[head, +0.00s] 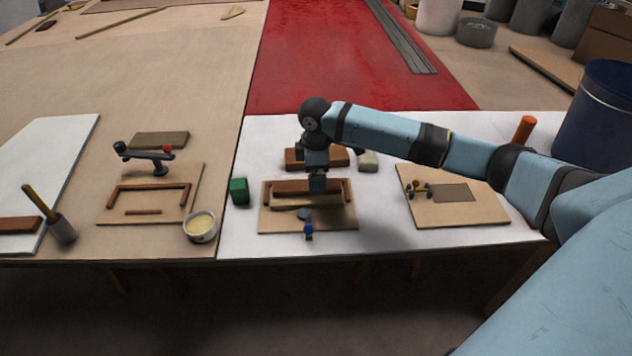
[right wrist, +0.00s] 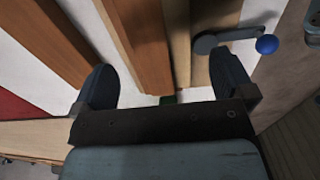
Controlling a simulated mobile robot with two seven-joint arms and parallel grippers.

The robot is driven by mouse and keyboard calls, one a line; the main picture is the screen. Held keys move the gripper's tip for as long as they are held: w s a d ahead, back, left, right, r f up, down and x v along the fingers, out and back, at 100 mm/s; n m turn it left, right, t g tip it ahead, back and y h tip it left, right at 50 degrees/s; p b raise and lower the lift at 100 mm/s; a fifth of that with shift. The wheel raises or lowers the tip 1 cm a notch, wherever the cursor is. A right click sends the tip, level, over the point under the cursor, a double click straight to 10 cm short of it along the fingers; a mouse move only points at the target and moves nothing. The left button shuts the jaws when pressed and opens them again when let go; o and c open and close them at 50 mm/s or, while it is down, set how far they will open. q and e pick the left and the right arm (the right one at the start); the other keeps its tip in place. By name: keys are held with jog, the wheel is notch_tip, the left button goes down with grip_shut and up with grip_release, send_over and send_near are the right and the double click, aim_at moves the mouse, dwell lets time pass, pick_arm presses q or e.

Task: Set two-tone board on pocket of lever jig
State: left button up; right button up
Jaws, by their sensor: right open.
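The lever jig (head: 340,222) is a plywood base on the white sheet, with a reddish fence and a lever with a blue knob (head: 309,229) at its front; the knob shows in the right wrist view (right wrist: 266,44). The two-tone board (head: 292,187), red-brown and tan, lies over the jig's pocket, along the fence. It also shows in the right wrist view (right wrist: 142,40). I cannot tell if it is fully seated. My right gripper (head: 317,190) is open above the jig, its fingers either side of the board, apart from it. My left gripper is out of view.
A red-brown block (head: 300,158) and a pale block (head: 368,162) lie behind the jig. A green block (head: 239,191) and a cup (head: 200,227) stand left. Other jigs lie left (head: 143,222) and right (head: 470,212). The white sheet in front is clear.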

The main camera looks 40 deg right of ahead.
pick_arm(q)
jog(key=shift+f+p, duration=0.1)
jog(key=shift+p, duration=0.25)
pick_arm(e)
notch_tip(320, 180, up, 6)
jog(key=shift+r, duration=0.25)
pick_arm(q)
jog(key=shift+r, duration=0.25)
